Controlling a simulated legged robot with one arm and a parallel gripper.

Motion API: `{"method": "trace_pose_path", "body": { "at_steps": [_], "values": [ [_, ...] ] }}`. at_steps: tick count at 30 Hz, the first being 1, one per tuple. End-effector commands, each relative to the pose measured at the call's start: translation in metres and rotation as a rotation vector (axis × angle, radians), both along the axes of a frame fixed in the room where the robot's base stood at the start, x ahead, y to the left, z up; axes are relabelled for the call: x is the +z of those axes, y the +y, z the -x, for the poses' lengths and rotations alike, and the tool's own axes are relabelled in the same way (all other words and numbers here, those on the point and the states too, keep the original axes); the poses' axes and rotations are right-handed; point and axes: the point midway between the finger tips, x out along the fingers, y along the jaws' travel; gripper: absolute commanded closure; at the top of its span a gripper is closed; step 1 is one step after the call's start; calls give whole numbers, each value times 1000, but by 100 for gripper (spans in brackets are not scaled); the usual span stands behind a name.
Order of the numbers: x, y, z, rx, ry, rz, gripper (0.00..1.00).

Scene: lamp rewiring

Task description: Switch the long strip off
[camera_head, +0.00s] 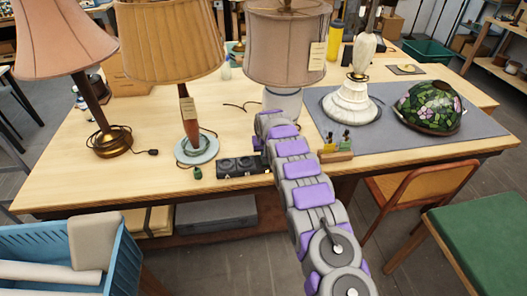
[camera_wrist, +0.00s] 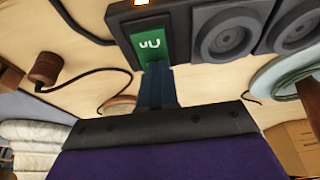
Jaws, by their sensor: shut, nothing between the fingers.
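The long strip (camera_wrist: 185,42) is a dark grey power strip with round sockets, filling the top of the wrist view. A green rocker switch (camera_wrist: 147,46) with white marks sits at its left end, and a small orange light (camera_wrist: 141,3) beside it glows. In the head view the strip (camera_head: 240,166) lies near the table's front edge, its right end partly hidden by my arm. My gripper (camera_wrist: 157,70) is shut and empty, its tips at the near edge of the green switch; I cannot tell whether they touch it. My arm hides it in the head view.
A brown plug (camera_wrist: 45,68) on a dark cable lies beside the strip. A small wooden block with coloured pieces (camera_head: 337,155) stands right of my arm.

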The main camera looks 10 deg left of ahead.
Motion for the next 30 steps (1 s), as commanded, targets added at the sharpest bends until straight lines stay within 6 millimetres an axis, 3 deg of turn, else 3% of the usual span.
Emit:
{"method": "trace_pose_path", "body": {
  "at_steps": [19, 30],
  "values": [
    [-5, 0, 0, 0, 6, 2, 100],
    [-3, -4, 13, 0, 8, 1, 100]
  ]
}}
